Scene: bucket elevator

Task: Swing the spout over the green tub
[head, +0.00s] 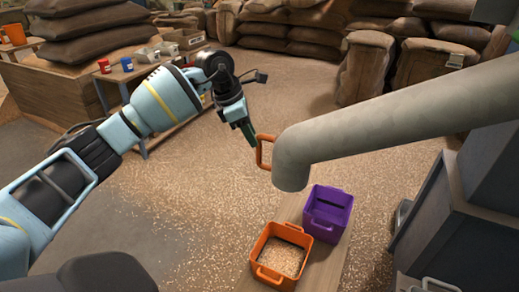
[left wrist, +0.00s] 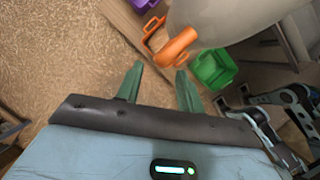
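The spout (head: 380,122) is a thick grey pipe coming in from the right and bending down at its left end. An orange handle (head: 265,152) sticks out from that end; it also shows in the left wrist view (left wrist: 178,45). My left gripper (head: 250,134) is just behind and left of the handle. In the left wrist view its green fingers (left wrist: 158,86) are apart with nothing between them, and the handle lies beyond their tips. The green tub (left wrist: 213,68) shows in the left wrist view, below the spout; I cannot see it in the head view.
An orange tub (head: 284,258) holding grain and a purple tub (head: 328,212) stand on a wooden board (head: 330,262) below the spout. A dark machine housing (head: 465,215) is at right. Sacks (head: 290,45) line the back. A bench with cups (head: 103,66) is behind my left arm.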

